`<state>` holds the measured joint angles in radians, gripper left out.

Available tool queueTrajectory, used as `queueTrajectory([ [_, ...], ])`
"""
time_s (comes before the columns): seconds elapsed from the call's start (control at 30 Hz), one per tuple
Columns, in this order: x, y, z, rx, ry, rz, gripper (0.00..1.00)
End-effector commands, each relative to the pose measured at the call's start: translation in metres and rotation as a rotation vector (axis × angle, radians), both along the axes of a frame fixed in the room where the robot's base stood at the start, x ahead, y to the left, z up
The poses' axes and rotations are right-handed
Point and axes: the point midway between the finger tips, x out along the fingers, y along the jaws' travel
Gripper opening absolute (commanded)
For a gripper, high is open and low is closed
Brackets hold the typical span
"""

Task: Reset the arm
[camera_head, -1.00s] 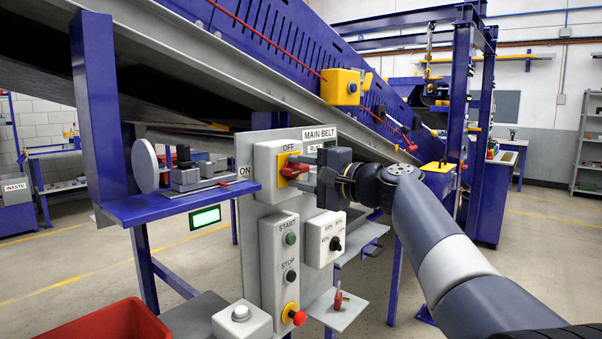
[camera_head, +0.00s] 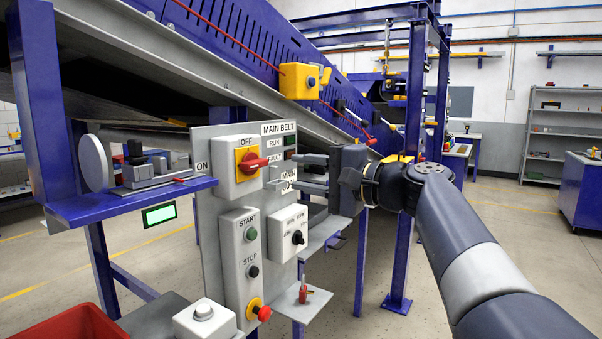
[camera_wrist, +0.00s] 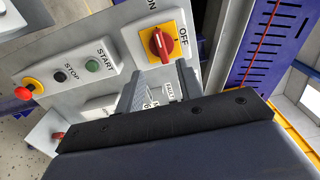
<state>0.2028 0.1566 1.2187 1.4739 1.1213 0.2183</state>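My gripper (camera_head: 282,171) is open and empty, with a gap between its two parallel fingers. It is just right of the main-belt rotary switch, in front of the control panel (camera_head: 208,225). The switch has a red handle (camera_head: 252,163) on a yellow plate in a grey box, with OFF above and ON at the left. The handle points right, and the fingers appear clear of it. In the wrist view the red handle (camera_wrist: 161,43) lies beyond the fingertips (camera_wrist: 158,72). The fingers partly hide the MAIN BELT labels and lamps.
Below the switch are START and STOP buttons (camera_head: 252,252), a red emergency stop (camera_head: 260,311) and a selector box (camera_head: 288,232). A blue shelf (camera_head: 130,202) juts out at the left. The conveyor frame (camera_head: 190,75) slopes behind. Open floor (camera_head: 490,235) lies at the right.

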Motion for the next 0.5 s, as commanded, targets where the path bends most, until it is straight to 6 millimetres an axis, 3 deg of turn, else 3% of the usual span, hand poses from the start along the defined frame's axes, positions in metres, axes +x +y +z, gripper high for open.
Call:
queueTrajectory([
  [0.27,0.005,0.006,0.0,0.0,0.0,0.002,0.35],
  [0.5,0.028,0.038,0.0,0.0,0.0,0.005,0.35],
])
